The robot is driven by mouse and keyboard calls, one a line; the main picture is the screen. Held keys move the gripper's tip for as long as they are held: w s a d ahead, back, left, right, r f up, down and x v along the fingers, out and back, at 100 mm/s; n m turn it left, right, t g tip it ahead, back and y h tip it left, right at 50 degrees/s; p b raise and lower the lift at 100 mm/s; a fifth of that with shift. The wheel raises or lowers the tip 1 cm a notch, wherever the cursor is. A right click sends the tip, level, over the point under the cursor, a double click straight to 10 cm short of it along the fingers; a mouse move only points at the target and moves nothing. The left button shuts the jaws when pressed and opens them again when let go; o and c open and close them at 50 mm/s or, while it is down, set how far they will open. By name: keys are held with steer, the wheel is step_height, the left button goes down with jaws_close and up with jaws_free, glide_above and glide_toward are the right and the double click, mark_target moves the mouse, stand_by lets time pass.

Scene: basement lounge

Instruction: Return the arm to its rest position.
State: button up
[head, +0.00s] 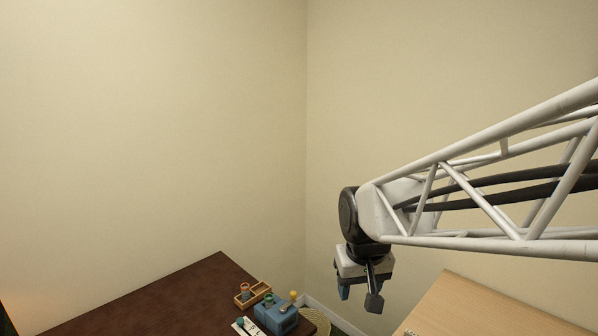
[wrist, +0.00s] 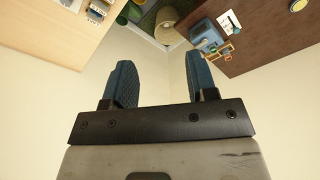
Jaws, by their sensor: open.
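My gripper (head: 358,294) hangs below the end of my white lattice arm in the head view, right of centre, in front of the corner of the walls. In the wrist view its two blue ridged fingers (wrist: 163,84) stand wide apart with nothing between them. It is raised clear of the furniture and touches nothing that I can see.
A dark brown table (head: 170,300) at lower left holds a blue box (head: 275,315), a small wooden tray (head: 254,297) and small items. A light wooden table (head: 480,305) is at lower right. A round woven thing (head: 316,321) is between them.

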steer(key=s+d+m, duration=0.1)
steer(key=s+d, duration=0.2)
steer(key=s, duration=0.5)
steer(key=s+d+r+m, duration=0.1)
steer(key=s+d, duration=0.3)
steer(key=s, duration=0.4)
steer(key=shift+t, duration=0.4)
